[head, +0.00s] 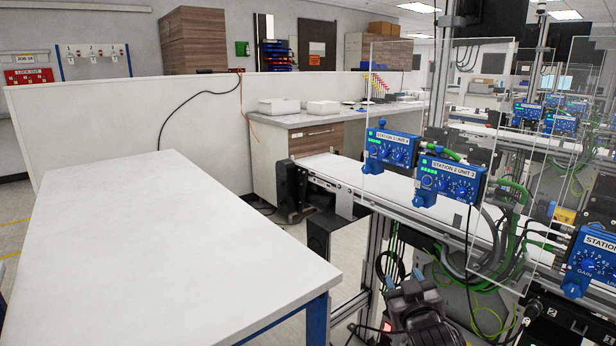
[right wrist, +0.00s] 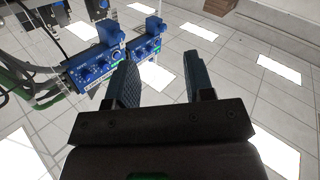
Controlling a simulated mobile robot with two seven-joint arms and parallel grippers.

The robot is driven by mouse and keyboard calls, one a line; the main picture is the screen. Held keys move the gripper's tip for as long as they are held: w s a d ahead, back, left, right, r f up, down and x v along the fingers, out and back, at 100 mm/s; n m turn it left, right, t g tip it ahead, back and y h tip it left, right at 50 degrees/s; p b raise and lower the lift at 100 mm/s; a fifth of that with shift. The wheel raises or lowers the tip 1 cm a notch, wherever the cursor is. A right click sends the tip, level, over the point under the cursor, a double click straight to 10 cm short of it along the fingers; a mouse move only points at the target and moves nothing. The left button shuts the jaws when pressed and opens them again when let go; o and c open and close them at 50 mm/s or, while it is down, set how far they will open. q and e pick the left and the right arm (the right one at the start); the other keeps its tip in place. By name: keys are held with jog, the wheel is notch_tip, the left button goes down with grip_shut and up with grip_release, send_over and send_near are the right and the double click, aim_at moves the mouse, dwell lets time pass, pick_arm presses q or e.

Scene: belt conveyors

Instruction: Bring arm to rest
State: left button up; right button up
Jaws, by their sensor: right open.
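My right gripper (head: 408,290) shows at the bottom of the head view, right of centre, in front of the conveyor frame. In the right wrist view its two dark fingers stand apart with nothing between them, so the gripper (right wrist: 162,75) is open and empty. My left gripper is in neither view.
A bare white table (head: 170,235) fills the left. The belt conveyor (head: 400,190) carries blue control units (head: 448,182) behind clear panels, with cables hanging beneath. A low white partition (head: 190,110) stands behind.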

jog(key=s+d+f+m+g, duration=0.1)
jog(key=s+d+f+g, duration=0.2)
jog(key=s+f, duration=1)
jog(key=s+d+f+m+g, duration=0.1)
jog(key=s+d+f+g, duration=0.2)
jog(key=s+f, duration=1)
jog(key=s+d, duration=0.1)
jog(key=s, duration=0.6)
jog(key=shift+s+d+g, duration=0.15)
jog(key=shift+d+g, duration=0.15)
jog(key=shift+d, duration=0.05)
jog(key=shift+f, duration=0.1)
